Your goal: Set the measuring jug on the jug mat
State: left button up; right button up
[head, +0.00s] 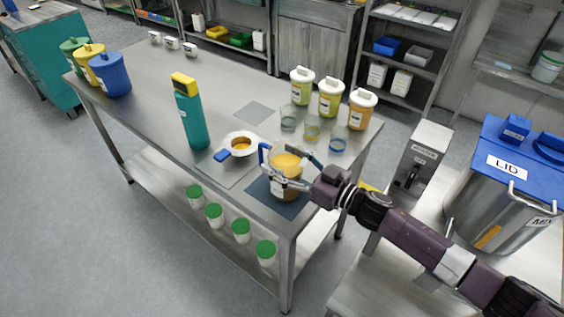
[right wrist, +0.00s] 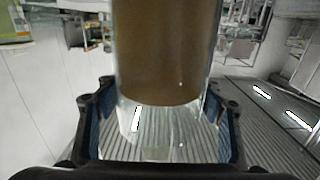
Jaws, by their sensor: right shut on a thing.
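The measuring jug (head: 287,186) is a clear vessel with orange-brown contents, near the front right corner of the steel table. My right gripper (head: 285,166) is shut on it, with one finger on each side. In the right wrist view the clear jug (right wrist: 170,55) stands between the blue-padded fingers (right wrist: 162,125). A dark square mat (head: 259,192), which looks like the jug mat, lies under and around the jug in the head view. I cannot tell whether the jug's base touches it. My left gripper is not in view.
A white pan with a blue handle (head: 239,146) sits just left of the jug on a grey mat (head: 213,174). A teal bottle (head: 191,118) stands further left. Small glasses (head: 337,146) and lidded jars (head: 361,110) stand behind. A mixing vessel (head: 495,205) stands at right.

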aim_at(301, 173)
jog(key=shift+f, duration=0.15)
jog(key=shift+f, duration=0.1)
jog(key=o, duration=1.9)
jog(key=shift+s+f, duration=0.1)
jog(key=shift+f, duration=0.05)
jog(key=b+v, duration=0.2)
jog(key=v, duration=0.8)
jog(key=shift+s+d, duration=0.2)
jog(key=shift+d, duration=0.15)
jog(key=shift+s+d, duration=0.4)
jog(key=shift+d, duration=0.1)
jog(key=shift+a, duration=0.1)
